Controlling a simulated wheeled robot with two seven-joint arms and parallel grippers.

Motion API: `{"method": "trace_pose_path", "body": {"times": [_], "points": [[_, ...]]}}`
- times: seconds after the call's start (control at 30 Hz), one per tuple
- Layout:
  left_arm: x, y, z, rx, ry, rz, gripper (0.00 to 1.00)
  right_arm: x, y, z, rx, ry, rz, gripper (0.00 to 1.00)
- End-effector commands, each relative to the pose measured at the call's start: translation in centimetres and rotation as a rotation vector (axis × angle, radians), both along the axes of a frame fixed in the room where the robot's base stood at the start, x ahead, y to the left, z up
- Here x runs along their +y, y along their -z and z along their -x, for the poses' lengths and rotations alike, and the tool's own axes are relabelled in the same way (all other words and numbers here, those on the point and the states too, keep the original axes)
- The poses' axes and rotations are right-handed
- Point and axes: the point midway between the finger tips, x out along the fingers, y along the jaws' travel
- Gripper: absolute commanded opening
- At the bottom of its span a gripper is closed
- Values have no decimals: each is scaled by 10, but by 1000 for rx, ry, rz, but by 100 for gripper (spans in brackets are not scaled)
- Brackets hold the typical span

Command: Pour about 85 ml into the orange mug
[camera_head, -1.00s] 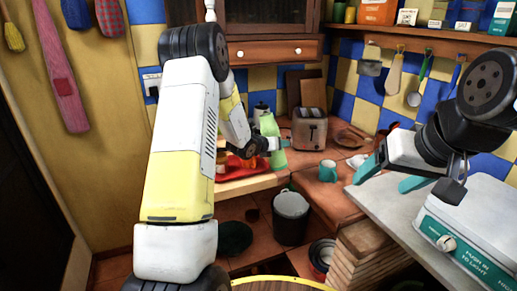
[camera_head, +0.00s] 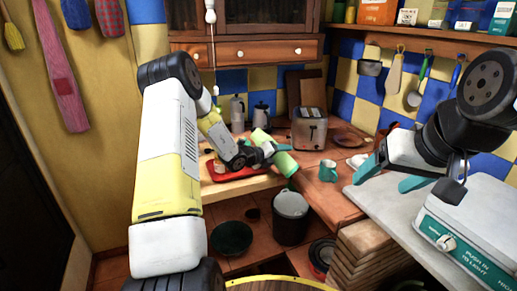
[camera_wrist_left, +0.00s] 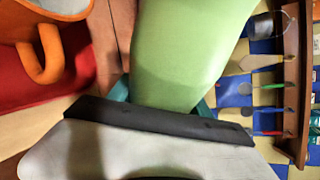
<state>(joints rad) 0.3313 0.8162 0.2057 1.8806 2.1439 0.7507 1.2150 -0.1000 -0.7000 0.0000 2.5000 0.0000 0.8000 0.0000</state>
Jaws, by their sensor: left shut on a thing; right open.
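My left gripper (camera_head: 273,150) is shut on a green container (camera_head: 285,164). In the head view the container is strongly tilted, one end low to the right and the other up to the left. In the left wrist view the green container (camera_wrist_left: 190,50) fills the middle; its mouth is out of frame. The orange mug (camera_wrist_left: 15,25) is at the top left of that view, partly cut off, its handle toward the container. A pale grey interior shows in it. In the head view I cannot make the mug out behind my arm. My right gripper (camera_head: 392,175) is open and empty.
A red tray (camera_head: 222,177) lies on the counter under my left gripper. A teal mug (camera_head: 328,171), a toaster (camera_head: 309,128) and a grey bin (camera_head: 290,217) are nearby. A boxy appliance (camera_head: 475,225) stands on the right counter.

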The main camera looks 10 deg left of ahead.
Motion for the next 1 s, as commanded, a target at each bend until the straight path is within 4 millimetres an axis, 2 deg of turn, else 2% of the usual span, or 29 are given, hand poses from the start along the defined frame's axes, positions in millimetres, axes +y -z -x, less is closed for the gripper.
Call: {"method": "trace_pose_path", "body": {"times": [0.2,0.5,1.0], "points": [[-6,8,2,49,0,133,0,0,0,0,0,0,0,75],[-10,2,3,102,1,270,0,0,0,0,0,0,0,75],[-4,-17,1,150,1,394,0,0,0,0,0,0,0,75]]}}
